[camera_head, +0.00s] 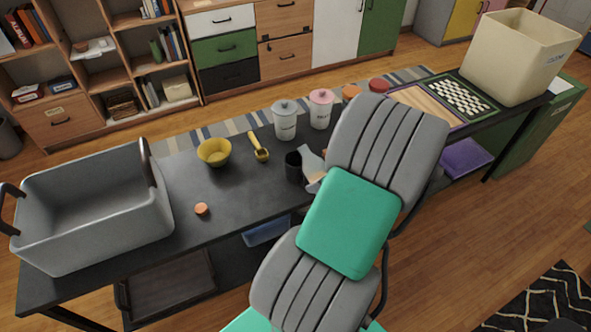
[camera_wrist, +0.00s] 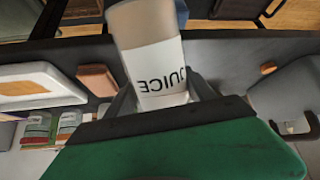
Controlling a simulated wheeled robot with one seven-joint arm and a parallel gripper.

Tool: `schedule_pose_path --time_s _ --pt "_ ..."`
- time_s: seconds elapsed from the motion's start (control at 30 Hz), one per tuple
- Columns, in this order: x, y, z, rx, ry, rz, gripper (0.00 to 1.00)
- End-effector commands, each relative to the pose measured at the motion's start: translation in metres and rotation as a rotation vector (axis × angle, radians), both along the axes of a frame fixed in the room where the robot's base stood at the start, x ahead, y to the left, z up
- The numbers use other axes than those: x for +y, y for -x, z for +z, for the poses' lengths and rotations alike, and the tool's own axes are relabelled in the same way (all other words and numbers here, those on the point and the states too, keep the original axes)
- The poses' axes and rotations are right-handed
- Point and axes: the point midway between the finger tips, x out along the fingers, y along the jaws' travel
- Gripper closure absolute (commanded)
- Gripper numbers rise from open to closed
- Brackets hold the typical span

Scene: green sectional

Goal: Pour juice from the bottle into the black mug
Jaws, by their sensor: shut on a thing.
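The black mug (camera_head: 293,167) stands upright on the dark table in the head view, left of my arm. The bottle (camera_wrist: 155,65), pale with a white label reading "JUICE", is between my gripper's fingers in the wrist view. In the head view my arm hides most of the gripper and bottle. A pale shape close right of the mug may be part of the bottle; I cannot tell its tilt. The mug's inside is too dark to read.
On the table (camera_head: 240,196) are a grey basket (camera_head: 95,215), a yellow bowl (camera_head: 214,152), a yellow utensil (camera_head: 259,147), an orange cap-like disc (camera_head: 201,209), and white (camera_head: 285,120) and pink (camera_head: 320,108) canisters. A checkered board (camera_head: 462,98) and cream bin (camera_head: 518,55) stand far right.

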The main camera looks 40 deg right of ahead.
Motion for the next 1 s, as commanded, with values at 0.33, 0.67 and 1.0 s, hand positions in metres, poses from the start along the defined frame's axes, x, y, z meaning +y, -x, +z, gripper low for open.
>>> schedule_pose_path --time_s 0.33,0.67,1.0 --pt "-0.0003 0.0001 0.0022 0.011 0.002 0.001 1.00" --pt "0.0001 0.0042 0.0048 0.080 -0.002 0.000 1.00" --pt "0.0001 0.0047 0.0071 0.093 -0.003 0.002 1.00"
